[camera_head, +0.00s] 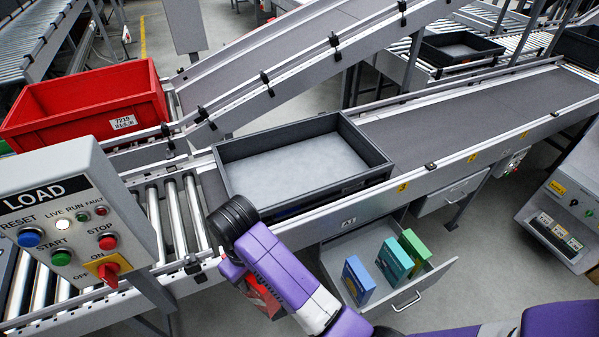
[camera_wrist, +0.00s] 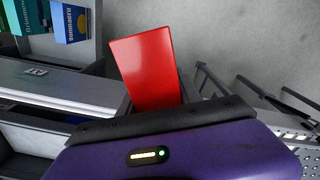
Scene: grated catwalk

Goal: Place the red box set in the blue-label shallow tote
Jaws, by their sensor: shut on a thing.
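The red box set (camera_head: 262,298) is held below my purple arm, in front of the conveyor and left of an open drawer. In the head view my arm covers much of it. In the wrist view the red box set (camera_wrist: 147,68) shows a plain red face beyond my gripper (camera_wrist: 158,118). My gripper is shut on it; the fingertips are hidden. A dark grey shallow tote (camera_head: 227,178) with a pale inside lies on the conveyor, above and right of my wrist. It looks empty. A bit of blue shows low on its near side, too obscured to read.
The open drawer (camera_head: 440,275) holds blue, teal and green boxes. A red tote (camera_head: 85,105) stands at the left on the rollers. The LOAD control panel (camera_head: 75,215) stands at the front left. Another dark tote (camera_head: 455,48) lies on a far conveyor. A raised guard rail edges the conveyor.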

